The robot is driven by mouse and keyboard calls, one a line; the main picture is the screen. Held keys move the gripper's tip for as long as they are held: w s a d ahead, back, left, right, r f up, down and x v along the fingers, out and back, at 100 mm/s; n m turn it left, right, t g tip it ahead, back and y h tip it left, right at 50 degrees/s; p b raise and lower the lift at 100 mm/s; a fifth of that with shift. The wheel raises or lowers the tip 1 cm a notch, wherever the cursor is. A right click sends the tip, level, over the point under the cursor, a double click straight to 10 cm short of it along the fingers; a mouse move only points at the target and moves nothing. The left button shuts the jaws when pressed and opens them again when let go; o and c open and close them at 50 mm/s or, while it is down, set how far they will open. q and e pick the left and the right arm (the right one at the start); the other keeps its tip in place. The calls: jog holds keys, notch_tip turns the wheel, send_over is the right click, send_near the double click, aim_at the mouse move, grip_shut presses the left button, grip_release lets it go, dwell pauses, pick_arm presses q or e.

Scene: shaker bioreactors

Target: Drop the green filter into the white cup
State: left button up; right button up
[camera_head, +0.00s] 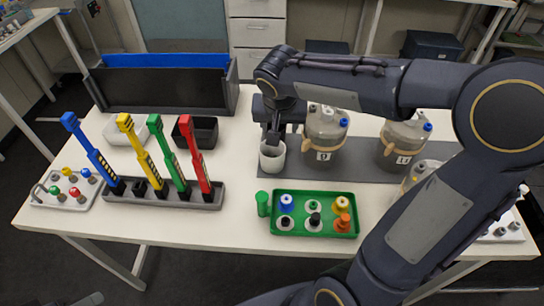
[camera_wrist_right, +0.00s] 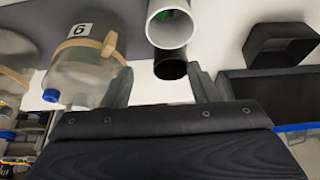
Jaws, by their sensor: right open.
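The white cup (camera_head: 272,158) stands on the table at the left end of the grey mat. A separate green cylinder (camera_head: 263,203) stands on the table left of the green tray. My left gripper is not in view.
Glass bioreactors (camera_head: 325,135) stand on the mat right of the cup. The green tray (camera_head: 314,232) holds several coloured-topped parts. A grey rack (camera_head: 165,196) with coloured tools, a black box (camera_head: 195,133) and a large black bin (camera_head: 165,88) are to the left. Clear table lies left of the cup.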

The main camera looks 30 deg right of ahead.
jog(key=v, duration=0.5)
jog(key=shift+a+r, duration=0.1)
jog(key=shift+s, duration=0.15)
jog(key=s+a+f+n+t+y, duration=0.1)
jog(key=s+a+f+n+y, duration=0.1)
jog(key=s, duration=0.7)
jog(key=s+a+f+n+y, duration=0.2)
jog(key=s+a+f+y, duration=0.1)
jog(key=s, duration=0.6)
jog(key=shift+s+f+n+t+y, duration=0.3)
jog(key=shift+f+t+y, duration=0.15)
jog(key=shift+f, duration=0.45)
jog(key=shift+a, duration=0.1)
